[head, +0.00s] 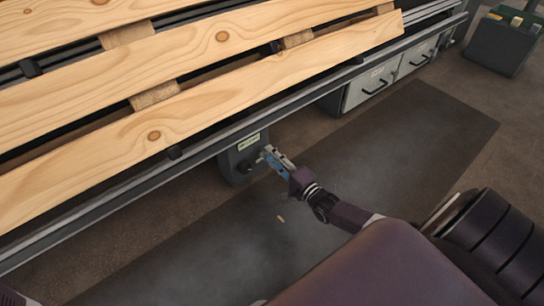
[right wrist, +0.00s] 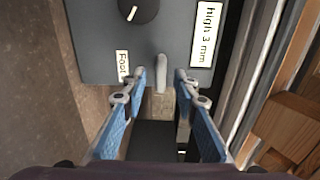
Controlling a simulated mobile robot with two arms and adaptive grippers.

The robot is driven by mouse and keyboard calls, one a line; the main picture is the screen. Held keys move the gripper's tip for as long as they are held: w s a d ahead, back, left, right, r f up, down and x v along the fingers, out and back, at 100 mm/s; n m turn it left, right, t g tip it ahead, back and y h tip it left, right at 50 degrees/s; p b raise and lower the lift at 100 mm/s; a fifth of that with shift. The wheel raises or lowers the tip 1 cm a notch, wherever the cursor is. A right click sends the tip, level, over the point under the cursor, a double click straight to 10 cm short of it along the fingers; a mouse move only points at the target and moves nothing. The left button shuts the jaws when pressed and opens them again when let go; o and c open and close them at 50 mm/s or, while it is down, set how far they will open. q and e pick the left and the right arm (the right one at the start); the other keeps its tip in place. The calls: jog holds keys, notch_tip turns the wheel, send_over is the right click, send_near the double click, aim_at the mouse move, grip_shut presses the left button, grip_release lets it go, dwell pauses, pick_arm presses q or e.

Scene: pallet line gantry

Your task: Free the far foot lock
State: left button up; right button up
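A dark grey foot box (head: 240,160) hangs under the near rail, with a small label on its face. In the right wrist view its grey panel (right wrist: 100,45) carries a label reading "Foot" (right wrist: 123,64) and a pale, short lever (right wrist: 161,70). My right gripper (head: 268,155) is at the front of this box. In the right wrist view its blue-padded fingers (right wrist: 160,82) are apart, one on each side of the lever's end, with gaps showing. I cannot tell how deep the lever sits between them. My left gripper is out of view.
A black knob (right wrist: 138,8) and a label reading "High 3 mm" (right wrist: 207,34) are on the same panel. A wooden pallet (head: 200,115) lies on the rails above. Grey drawers (head: 385,82) sit under the rail to the right. The dark floor mat (head: 400,150) is mostly clear.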

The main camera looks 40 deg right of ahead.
jog(key=s+d, duration=0.1)
jog(key=s, duration=1.1)
dwell(0.5)
